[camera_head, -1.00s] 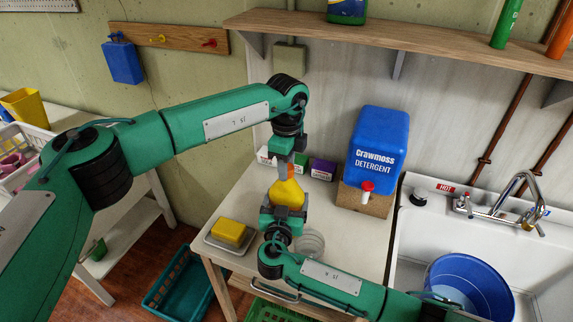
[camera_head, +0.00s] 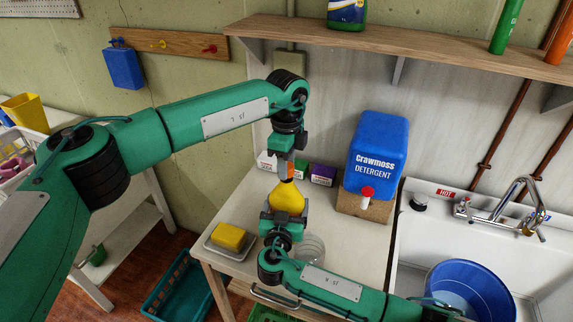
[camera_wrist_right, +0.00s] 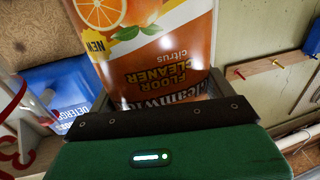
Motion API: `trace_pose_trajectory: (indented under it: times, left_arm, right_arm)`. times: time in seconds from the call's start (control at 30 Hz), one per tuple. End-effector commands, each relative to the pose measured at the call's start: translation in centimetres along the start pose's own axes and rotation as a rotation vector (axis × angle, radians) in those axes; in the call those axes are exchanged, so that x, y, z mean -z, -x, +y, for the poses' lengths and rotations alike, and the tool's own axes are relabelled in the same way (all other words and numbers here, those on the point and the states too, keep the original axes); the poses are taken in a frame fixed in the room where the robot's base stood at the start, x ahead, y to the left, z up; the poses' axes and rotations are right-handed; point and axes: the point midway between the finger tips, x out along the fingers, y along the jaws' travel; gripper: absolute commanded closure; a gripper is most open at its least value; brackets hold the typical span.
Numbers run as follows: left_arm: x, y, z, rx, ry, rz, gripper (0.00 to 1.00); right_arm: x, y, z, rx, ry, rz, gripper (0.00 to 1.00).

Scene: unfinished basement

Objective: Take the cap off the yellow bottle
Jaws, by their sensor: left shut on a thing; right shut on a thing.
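The yellow bottle (camera_head: 287,199) is upright above the small table, in the jaws of my right gripper (camera_head: 286,214). In the right wrist view the bottle's citrus floor cleaner label (camera_wrist_right: 165,68) fills the space between the fingers of that gripper (camera_wrist_right: 160,100). My left gripper (camera_head: 288,173) points down from above, shut at the bottle's top. A small orange piece, apparently the cap (camera_head: 291,170), shows between its fingers. The fingers partly hide the cap and the neck. I cannot tell whether the cap is clear of the neck.
On the table (camera_head: 245,195) are a yellow sponge (camera_head: 229,236) on a dish, a clear glass (camera_head: 310,246), small boxes (camera_head: 322,174) and a blue detergent container (camera_head: 376,155). A sink with a blue bucket (camera_head: 470,290) is at the right. A shelf (camera_head: 420,45) runs above.

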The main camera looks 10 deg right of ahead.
Motion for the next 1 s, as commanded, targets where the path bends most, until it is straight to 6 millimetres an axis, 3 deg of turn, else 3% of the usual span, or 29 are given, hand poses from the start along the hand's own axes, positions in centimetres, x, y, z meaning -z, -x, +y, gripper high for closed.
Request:
trace_pose_trajectory:
  times: [0.23, 0.53, 0.73, 0.77, 0.83, 1.0]
  left_arm:
    - [0.0, 0.5, 0.0, 0.001, 0.000, 0.000, 0.94]
    - [0.0, 3.9, 0.0, 0.002, 0.000, 0.000, 0.94]
    - [0.0, 4.0, 0.0, 0.001, 0.000, 0.000, 0.94]
    - [0.0, 4.0, 0.0, 0.001, 0.000, 0.000, 0.94]
    - [0.0, 4.0, 0.0, 0.001, 0.000, 0.000, 0.94]
    - [0.0, 4.0, 0.0, 0.000, 0.000, 0.000, 0.94]
  right_arm:
    - [-0.2, 0.0, 0.1, -0.001, 0.004, -0.003, 0.80]
    - [-0.2, 0.0, 0.1, -0.001, 0.004, -0.003, 0.80]
    - [-0.2, 0.0, 0.1, -0.001, 0.004, -0.003, 0.80]
    - [-0.2, 0.0, 0.1, -0.001, 0.004, -0.003, 0.14]
    - [-0.2, 0.0, 0.1, -0.001, 0.003, -0.003, 0.01]
    - [-0.1, 0.0, 0.0, 0.000, 0.002, -0.001, 0.00]
